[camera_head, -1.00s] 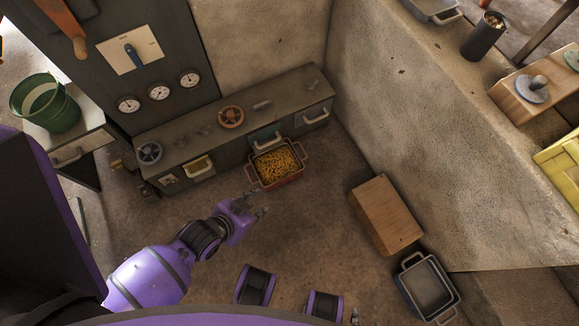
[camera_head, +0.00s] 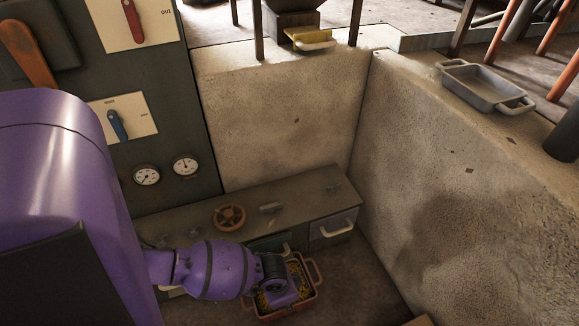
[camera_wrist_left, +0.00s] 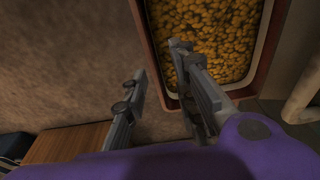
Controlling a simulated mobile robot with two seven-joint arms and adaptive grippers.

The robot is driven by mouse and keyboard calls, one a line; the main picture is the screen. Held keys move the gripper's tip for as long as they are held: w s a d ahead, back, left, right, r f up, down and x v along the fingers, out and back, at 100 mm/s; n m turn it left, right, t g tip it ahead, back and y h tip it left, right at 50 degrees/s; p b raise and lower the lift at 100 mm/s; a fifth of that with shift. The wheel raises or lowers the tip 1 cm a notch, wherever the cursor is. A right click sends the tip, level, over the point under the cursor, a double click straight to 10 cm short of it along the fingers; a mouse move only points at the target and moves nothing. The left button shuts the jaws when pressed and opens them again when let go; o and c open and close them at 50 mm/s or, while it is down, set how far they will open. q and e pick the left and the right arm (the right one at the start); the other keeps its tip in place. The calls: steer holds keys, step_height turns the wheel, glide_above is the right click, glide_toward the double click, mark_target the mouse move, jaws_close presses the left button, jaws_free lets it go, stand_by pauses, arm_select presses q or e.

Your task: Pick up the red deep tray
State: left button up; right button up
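The red deep tray (camera_head: 290,312) stands on the floor in front of the low bench, filled with small yellow pieces. It has a handle at its right end. In the head view my left gripper (camera_head: 284,293) is over the tray, its fingers largely hidden by the wrist. In the left wrist view the left gripper (camera_wrist_left: 156,63) is open. One finger is over the tray's yellow contents and the other is outside its wall, with the rim (camera_wrist_left: 154,42) between them. Contact with the rim cannot be told. My right gripper is not in view.
The low bench (camera_head: 290,204) with a valve wheel (camera_head: 230,216) and drawers is directly behind the tray. A high concrete wall (camera_head: 450,190) rises to the right. A grey tray (camera_head: 484,88) sits on its top. A wooden block (camera_wrist_left: 65,144) lies near the left gripper.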

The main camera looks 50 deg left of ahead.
arm_select(q)
steer(key=f+b, duration=0.1)
steer(key=f, duration=0.1)
steer(key=f+b, duration=0.2)
steer(key=f, duration=0.1)
steer(key=d+f+b, duration=0.1)
steer(key=f, duration=0.1)
steer(key=shift+f+b, duration=0.2)
steer(key=shift+b, duration=0.15)
steer(key=shift+f, duration=0.15)
steer(key=shift+w, duration=0.1)
jaws_close()
steer(key=shift+r, duration=0.2)
